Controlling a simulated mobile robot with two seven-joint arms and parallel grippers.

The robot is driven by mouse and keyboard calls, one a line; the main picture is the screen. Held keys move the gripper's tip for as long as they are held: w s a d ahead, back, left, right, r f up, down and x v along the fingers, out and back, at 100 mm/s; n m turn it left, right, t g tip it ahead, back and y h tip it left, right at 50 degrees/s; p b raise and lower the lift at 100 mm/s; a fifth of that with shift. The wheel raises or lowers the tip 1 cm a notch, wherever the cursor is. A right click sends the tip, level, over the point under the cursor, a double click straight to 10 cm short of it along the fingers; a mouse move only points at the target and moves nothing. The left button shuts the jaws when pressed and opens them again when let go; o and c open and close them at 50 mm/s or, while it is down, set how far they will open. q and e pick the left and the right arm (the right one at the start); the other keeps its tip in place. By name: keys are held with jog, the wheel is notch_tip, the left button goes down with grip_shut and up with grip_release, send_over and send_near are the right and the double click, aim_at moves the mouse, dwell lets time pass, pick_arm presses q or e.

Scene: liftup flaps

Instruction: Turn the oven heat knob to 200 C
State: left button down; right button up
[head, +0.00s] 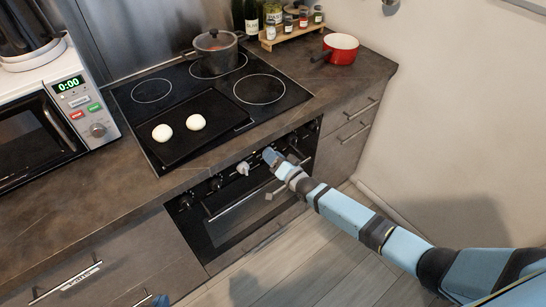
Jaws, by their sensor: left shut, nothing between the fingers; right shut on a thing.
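The black oven (255,213) is built in under the counter, with a row of knobs along its front panel. A pale knob (243,168) shows near the middle of the row, just left of my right gripper. My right gripper (269,156) is at the panel, shut on a knob that its fingers mostly hide. The heat markings are too small to read, so I cannot tell the setting. My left gripper (160,300) shows only as a small blue part at the bottom edge, shut and empty, away from the oven panel.
On the hob above, a black tray (205,125) holds two white round things, and a lidded pot (214,53) stands behind. A red pan (340,48) is at the right. A microwave (55,120) stands at the left. The oven door handle (245,204) runs below the knobs.

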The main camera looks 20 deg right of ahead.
jog(key=o, duration=0.9)
jog(key=v, duration=1.3)
jog(key=shift+s+d, duration=0.15)
jog(key=shift+s, duration=0.2)
